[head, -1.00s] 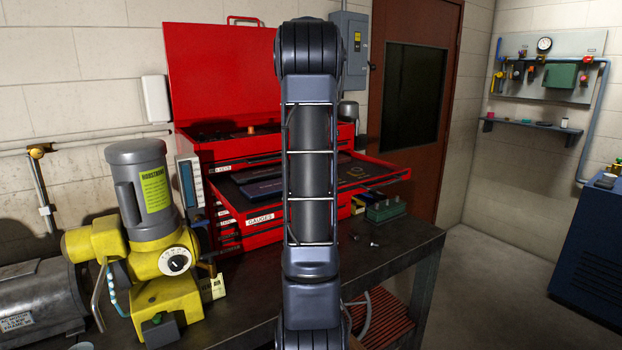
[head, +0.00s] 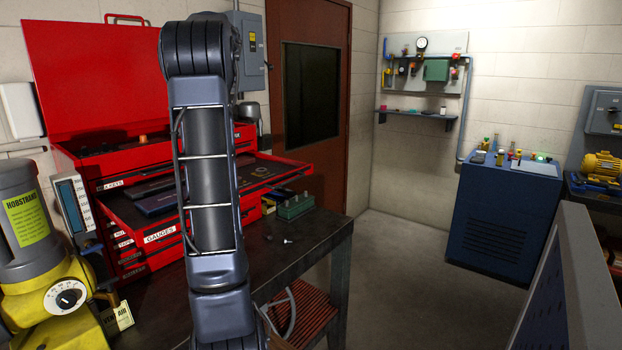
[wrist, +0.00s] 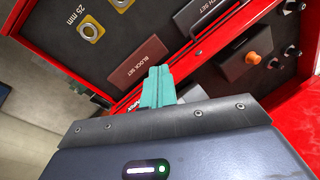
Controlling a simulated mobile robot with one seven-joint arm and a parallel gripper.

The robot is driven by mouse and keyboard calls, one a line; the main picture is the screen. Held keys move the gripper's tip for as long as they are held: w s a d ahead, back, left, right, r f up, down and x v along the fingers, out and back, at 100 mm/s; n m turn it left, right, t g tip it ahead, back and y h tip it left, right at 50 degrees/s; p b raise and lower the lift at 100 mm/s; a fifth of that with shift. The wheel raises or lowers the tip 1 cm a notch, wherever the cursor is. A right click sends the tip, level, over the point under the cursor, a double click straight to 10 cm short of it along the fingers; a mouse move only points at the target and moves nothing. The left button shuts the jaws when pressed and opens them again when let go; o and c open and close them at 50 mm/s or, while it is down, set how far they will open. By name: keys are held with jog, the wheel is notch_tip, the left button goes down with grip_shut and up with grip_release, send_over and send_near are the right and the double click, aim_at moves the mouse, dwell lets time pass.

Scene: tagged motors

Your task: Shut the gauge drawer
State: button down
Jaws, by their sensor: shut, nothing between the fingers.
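The gauge drawer, labelled GAUGES (head: 160,236), stands pulled out from the red tool chest (head: 85,75), with dark flat cases lying inside it. My arm crosses in front of the drawer in the head view and hides its middle; my gripper is hidden there. In the wrist view, my gripper (wrist: 157,86) shows teal fingers shut together with nothing between them. Behind the fingers, the dark drawer liner (wrist: 75,60) holds a dark red BLOCK SET case (wrist: 137,60) and yellow-rimmed gauge pieces (wrist: 90,29). I cannot tell whether the fingers touch the drawer.
The chest stands on a dark workbench (head: 270,262). A yellow machine (head: 60,290) is at the left, close to the drawer. A green block (head: 294,206) and small loose parts lie right of the drawer. Open floor (head: 400,250) lies between the bench and a blue cabinet (head: 500,215).

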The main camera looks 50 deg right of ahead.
aim_at(254, 163)
jog(key=s+d+r+m+t+h, duration=0.1)
jog(key=s+d+m+t, duration=0.45)
jog(key=s+m, duration=0.65)
jog(key=s+d+m+t+h, duration=0.1)
jog(key=s+d+m+t, duration=0.65)
jog(key=s, duration=0.75)
jog(key=s+d+r+m+t, duration=0.15)
jog(key=s+m+t, duration=0.25)
jog(key=s+m, duration=0.9)
notch_tip(254, 163, down, 28)
jog(key=n, duration=0.2)
jog(key=w, duration=1.3)
jog(key=shift+w+d, duration=0.2)
jog(key=shift+d, duration=0.2)
jog(key=shift+m, duration=0.25)
jog(key=w, duration=2.8)
jog(key=shift+w, duration=0.25)
jog(key=shift+s, duration=0.1)
